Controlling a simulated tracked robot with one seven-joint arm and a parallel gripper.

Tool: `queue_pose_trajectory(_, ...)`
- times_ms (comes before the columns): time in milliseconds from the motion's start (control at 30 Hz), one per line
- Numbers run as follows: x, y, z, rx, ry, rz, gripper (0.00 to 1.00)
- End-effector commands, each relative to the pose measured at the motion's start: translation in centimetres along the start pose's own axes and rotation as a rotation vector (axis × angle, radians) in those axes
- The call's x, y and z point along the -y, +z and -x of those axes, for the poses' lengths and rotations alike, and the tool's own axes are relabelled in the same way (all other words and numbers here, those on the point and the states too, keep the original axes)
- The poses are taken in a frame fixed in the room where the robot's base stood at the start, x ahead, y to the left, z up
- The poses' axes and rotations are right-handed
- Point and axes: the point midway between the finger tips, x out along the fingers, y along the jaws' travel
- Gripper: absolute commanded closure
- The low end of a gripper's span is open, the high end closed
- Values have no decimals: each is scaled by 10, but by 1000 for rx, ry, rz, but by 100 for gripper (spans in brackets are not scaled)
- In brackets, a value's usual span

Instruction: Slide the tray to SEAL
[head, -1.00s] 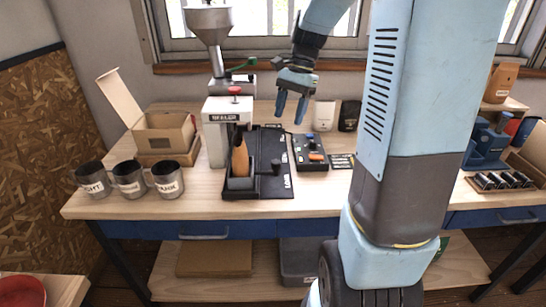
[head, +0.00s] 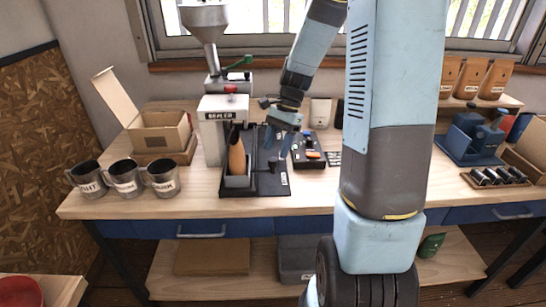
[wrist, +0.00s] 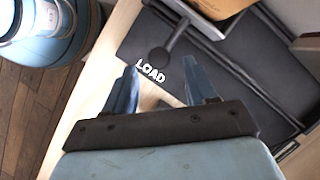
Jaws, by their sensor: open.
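The tray is a grey holder (head: 237,181) on the black base (head: 257,135) and carries a tan bag (head: 236,155) upright. A dark round knob (head: 272,163) sticks out to its right, and the wrist view also shows the knob (wrist: 160,57) beside the white word LOAD (wrist: 150,70). The sealer (head: 218,130) stands behind the tray to its left. My gripper (head: 276,142) is open and empty above the right side of the base. In the wrist view the fingers (wrist: 163,88) are spread, with the knob just beyond them. The SEAL mark is not legible.
A control box (head: 308,152) with buttons stands close to the right of the base. Several labelled mugs (head: 125,178) and an open carton (head: 160,132) are at the left. A blue device (head: 470,140) and a small rack (head: 495,177) are at the right.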

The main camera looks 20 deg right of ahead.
Motion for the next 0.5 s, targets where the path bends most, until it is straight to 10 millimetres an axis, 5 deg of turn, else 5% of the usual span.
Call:
queue_pose_trajectory(200,0,0,-28,2,1,0,44)
queue_pose_trajectory(500,0,0,-38,0,-1,-1,44)
